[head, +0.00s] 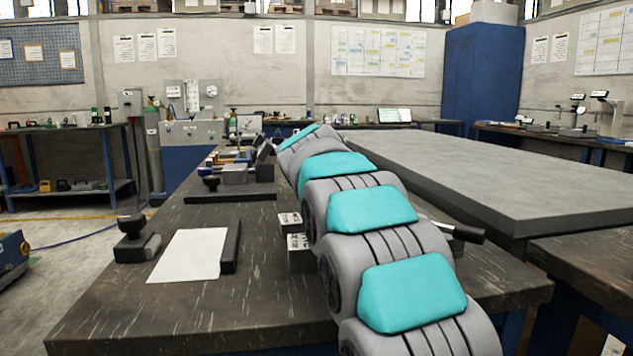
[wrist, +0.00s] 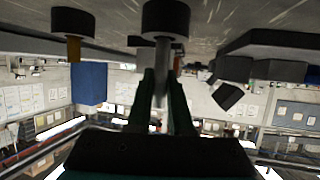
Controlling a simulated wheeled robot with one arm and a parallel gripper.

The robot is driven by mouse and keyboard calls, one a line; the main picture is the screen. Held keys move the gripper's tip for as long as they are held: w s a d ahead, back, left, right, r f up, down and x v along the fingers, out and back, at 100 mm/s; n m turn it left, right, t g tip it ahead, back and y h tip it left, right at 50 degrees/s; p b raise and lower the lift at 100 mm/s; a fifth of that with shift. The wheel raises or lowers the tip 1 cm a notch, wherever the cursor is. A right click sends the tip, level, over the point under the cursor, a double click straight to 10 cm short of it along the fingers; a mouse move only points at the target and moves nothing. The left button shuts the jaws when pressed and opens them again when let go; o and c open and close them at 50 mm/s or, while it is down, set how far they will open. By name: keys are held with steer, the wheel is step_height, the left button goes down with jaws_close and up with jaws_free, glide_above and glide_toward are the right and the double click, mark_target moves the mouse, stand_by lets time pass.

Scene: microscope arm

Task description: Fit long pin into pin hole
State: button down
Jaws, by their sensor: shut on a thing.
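In the wrist view, which is upside down with the bench top along the upper edge, my gripper (wrist: 161,76) has its two dark fingers shut on a long pin. This long pin (wrist: 162,55) has a silver shaft and a wide round black end (wrist: 166,19) on the bench side. I cannot tell whether that end touches the bench. A second pin (wrist: 74,47) with a brass-coloured shaft and a black round end is to the left, apart from my fingers. In the head view my own arm hides the fingers and the held pin. I cannot make out the pin hole.
Dark blocks (wrist: 235,68) are to the right of the held pin in the wrist view. In the head view, the dark workbench (head: 200,310) holds a white sheet (head: 190,255), a black-knobbed block (head: 133,240) and small metal blocks (head: 299,250). The bench's front left is clear.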

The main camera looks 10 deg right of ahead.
step_height(320, 180, up, 12)
steer(key=shift+p, duration=1)
step_height(320, 180, up, 4)
steer(key=shift+f+p, duration=0.1)
steer(key=shift+p, duration=1.1)
steer(key=shift+s, duration=0.2)
